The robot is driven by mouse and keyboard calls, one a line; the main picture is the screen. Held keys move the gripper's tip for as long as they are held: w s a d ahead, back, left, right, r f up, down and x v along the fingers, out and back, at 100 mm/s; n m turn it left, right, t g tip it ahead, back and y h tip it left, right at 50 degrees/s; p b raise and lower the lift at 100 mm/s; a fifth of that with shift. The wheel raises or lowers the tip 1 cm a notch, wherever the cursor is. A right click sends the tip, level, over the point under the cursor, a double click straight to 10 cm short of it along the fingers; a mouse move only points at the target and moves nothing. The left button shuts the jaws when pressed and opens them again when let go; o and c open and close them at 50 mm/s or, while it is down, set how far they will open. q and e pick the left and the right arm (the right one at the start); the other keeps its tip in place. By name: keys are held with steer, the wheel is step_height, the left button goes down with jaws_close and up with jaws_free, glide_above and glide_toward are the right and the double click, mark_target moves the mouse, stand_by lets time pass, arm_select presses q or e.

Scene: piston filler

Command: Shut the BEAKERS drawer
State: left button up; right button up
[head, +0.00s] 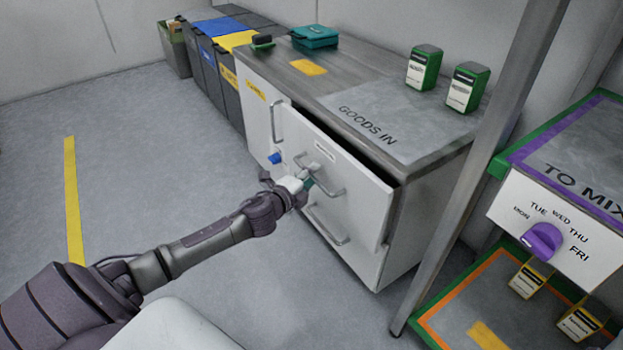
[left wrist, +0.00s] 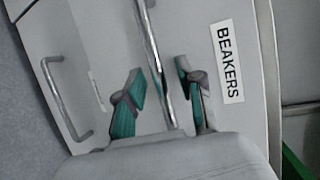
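The BEAKERS drawer (head: 363,192) is the upper drawer of the grey-white cabinet. It stands partly out, with a dark gap (head: 372,152) behind the top of its front. In the left wrist view its front (left wrist: 202,25) carries a label reading BEAKERS (left wrist: 228,62). My left gripper (head: 312,180) is at the drawer's bar handle (head: 333,192). The left wrist view shows its teal fingers (left wrist: 161,78) apart, one on each side of the handle (left wrist: 153,45), with gaps between. My right gripper is not in view.
A second handle (head: 328,228) sits below, and a cabinet door with a blue knob (head: 274,158) is to the left. The GOODS IN worktop (head: 395,115) is above. A metal post (head: 465,165) and a shelf unit stand right. Open floor (head: 150,120) lies left.

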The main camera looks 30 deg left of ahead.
arm_select(q)
steer(key=shift+w, duration=0.25)
jaws_close()
